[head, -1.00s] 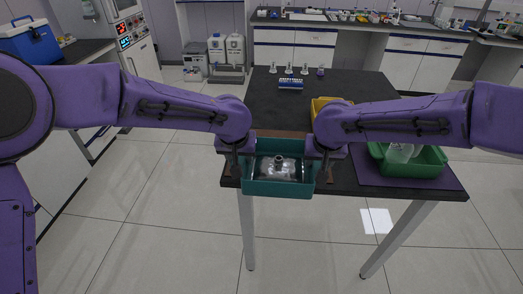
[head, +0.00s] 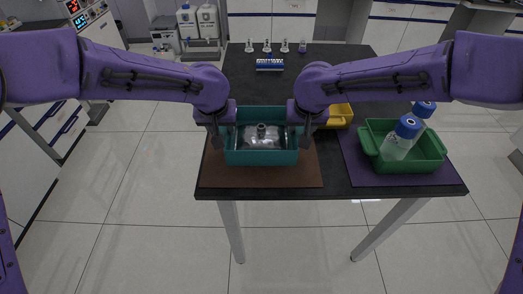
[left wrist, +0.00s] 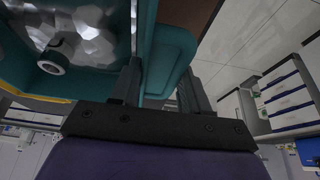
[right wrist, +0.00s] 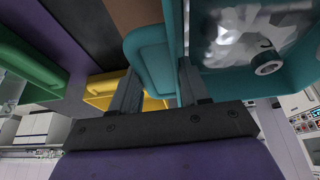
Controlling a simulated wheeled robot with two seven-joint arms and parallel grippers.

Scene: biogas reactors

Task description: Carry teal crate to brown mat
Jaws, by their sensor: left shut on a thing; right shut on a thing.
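The teal crate (head: 262,157) is over the brown mat (head: 262,180), with mat showing in front and at both sides. I cannot tell whether its bottom touches the mat. A shiny clear object with a short nozzle (head: 262,137) lies inside it. My left gripper (head: 216,136) is shut on the crate's left end, and my right gripper (head: 303,136) is shut on its right end. The wrist views show the fingers at the teal end handles, in the left wrist view (left wrist: 160,88) and the right wrist view (right wrist: 156,90).
To the right, a green crate (head: 405,166) with blue-capped bottles (head: 398,140) stands on a purple mat (head: 372,180). A yellow bin (head: 341,116) is behind my right gripper. Small flasks and a blue rack (head: 270,64) stand at the table's far end.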

